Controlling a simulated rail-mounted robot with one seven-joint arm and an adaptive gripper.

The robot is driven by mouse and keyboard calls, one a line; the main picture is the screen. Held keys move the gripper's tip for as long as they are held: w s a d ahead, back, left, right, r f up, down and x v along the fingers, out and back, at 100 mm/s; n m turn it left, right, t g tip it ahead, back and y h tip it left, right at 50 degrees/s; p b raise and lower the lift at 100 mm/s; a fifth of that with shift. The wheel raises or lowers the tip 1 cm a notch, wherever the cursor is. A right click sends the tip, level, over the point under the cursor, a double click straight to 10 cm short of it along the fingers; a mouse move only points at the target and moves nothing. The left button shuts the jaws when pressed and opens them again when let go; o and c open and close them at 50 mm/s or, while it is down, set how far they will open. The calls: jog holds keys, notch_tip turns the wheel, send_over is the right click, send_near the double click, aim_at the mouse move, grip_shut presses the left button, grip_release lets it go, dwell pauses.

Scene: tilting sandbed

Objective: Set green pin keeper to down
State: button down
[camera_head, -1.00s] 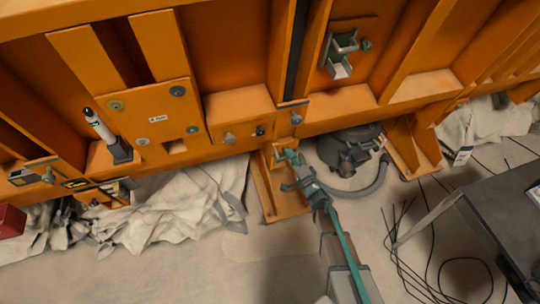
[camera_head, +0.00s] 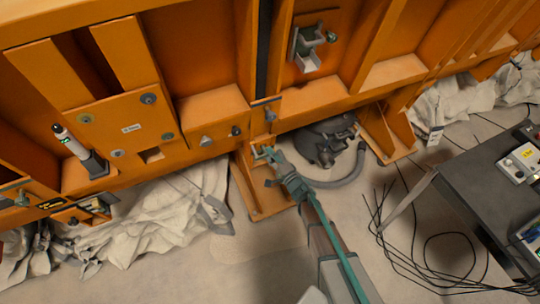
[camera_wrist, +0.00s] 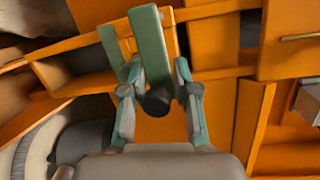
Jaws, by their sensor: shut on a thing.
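The green pin keeper (camera_wrist: 150,45) shows in the wrist view as an upright green bar with a shorter green piece beside it and a dark round end (camera_wrist: 157,102) low in front. My gripper (camera_wrist: 157,88) has one finger on each side of it and is shut on it. In the head view my gripper (camera_head: 264,155) is in front of the orange foot post below the frame. There the keeper is too small and too covered by the gripper to tell its position.
A grey bracket with a green part (camera_head: 308,47) sits higher on the orange frame. A dark vacuum-like machine with a hose (camera_head: 325,142) lies right of the post. Crumpled sheets (camera_head: 150,210) lie at left. A dark table (camera_head: 490,195) and loose cables (camera_head: 430,255) are at right.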

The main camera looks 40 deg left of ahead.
jog(key=c, duration=1.2)
grip_release()
jog(key=shift+r, duration=0.45)
jog(key=shift+f, duration=0.15)
jog(key=shift+d, duration=0.15)
jog(key=shift+v, duration=3.8)
